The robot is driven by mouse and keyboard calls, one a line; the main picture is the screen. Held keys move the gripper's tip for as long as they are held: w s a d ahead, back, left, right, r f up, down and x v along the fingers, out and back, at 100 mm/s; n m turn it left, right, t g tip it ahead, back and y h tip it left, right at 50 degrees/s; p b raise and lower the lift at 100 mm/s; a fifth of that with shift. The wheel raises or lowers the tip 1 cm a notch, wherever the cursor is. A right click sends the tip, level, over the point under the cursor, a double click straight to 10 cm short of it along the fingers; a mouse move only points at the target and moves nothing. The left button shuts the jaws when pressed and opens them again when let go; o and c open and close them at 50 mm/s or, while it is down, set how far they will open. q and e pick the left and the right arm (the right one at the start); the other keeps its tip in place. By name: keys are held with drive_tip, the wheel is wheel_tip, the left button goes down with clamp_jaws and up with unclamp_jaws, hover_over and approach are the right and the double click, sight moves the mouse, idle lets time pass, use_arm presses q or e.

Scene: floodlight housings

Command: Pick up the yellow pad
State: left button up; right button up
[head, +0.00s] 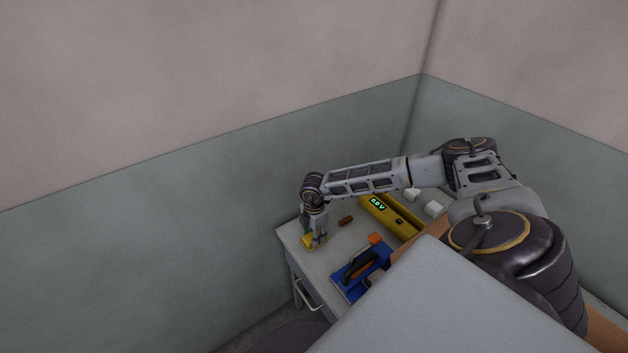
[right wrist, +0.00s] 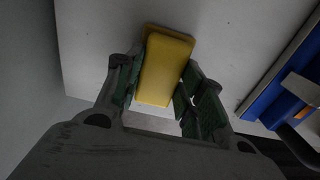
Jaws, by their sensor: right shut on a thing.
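The yellow pad (right wrist: 165,68) is a small block between the fingers of my right gripper (right wrist: 157,88) in the right wrist view. The green-lined fingers touch it on both sides, so the gripper is shut on it. In the head view the yellow pad (head: 308,241) shows under my right gripper (head: 316,236), near the left end of the white table (head: 294,241). I cannot tell whether the pad rests on the table or is slightly above it. My left gripper is not in view.
A yellow meter with a green display (head: 385,211) lies behind on the table. A brown piece (head: 346,220) lies nearer the gripper. White blocks (head: 433,208) sit farther right. Walls stand behind.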

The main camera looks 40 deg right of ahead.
drive_tip(key=shift+r, duration=0.1)
wheel_tip(320, 180, up, 10)
drive_tip(key=b, duration=0.1)
idle(0.5)
drive_tip(key=o, duration=0.4)
drive_tip(key=c, duration=0.3)
